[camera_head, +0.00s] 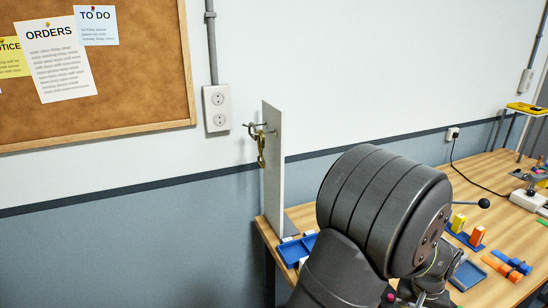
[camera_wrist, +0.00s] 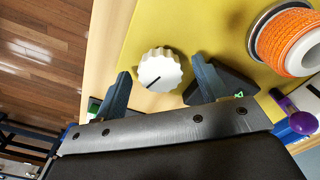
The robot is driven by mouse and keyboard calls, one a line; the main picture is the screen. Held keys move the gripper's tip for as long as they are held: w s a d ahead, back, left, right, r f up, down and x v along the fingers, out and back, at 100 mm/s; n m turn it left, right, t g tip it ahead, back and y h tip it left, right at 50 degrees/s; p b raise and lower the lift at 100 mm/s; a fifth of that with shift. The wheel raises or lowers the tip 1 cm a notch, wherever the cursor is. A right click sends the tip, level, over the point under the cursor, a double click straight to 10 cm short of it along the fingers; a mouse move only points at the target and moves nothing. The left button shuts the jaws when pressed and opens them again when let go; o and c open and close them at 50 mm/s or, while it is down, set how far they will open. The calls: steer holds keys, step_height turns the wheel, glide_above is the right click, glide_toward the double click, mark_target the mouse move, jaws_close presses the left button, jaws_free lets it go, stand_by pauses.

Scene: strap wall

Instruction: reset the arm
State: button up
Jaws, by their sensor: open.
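My gripper (camera_wrist: 160,68) shows in the wrist view with its two dark fingers spread apart. A white ribbed knob (camera_wrist: 159,68) with a black pointer line appears between the fingertips, on a yellow surface (camera_wrist: 215,25). The fingers look clear of the knob, but I cannot tell the depth between them. In the head view my large grey arm joint fills the lower middle and I cannot make out my gripper there.
An upright white panel (camera_head: 273,160) with hooks and a hanging brass-coloured piece (camera_head: 261,150) stands left of my arm. A blue tray (camera_head: 292,250) lies at its foot. Coloured blocks (camera_head: 477,236) sit right.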

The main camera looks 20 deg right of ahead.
steer(key=m, duration=1)
steer(key=shift+m, duration=0.3)
stand_by(0.6)
steer(key=w+a+r+n+t+h, duration=0.1)
steer(key=w+a+r+n, duration=0.5)
steer(key=a, duration=0.5)
steer(key=w+a+r+n+t+h, duration=0.1)
steer(key=w+a+r, duration=0.3)
steer(key=a+r, duration=0.5)
steer(key=s+a+f+n+t, duration=0.1)
steer(key=s+a+f+n, duration=0.1)
steer(key=a, duration=0.9)
steer(key=s+a+f+n+t, duration=0.1)
steer(key=s+a+n, duration=0.3)
steer(key=a, duration=0.7)
steer(key=n+t, duration=0.1)
steer(key=n, duration=0.1)
steer(key=shift+a+f+n, duration=0.3)
steer(key=shift+f, duration=0.05)
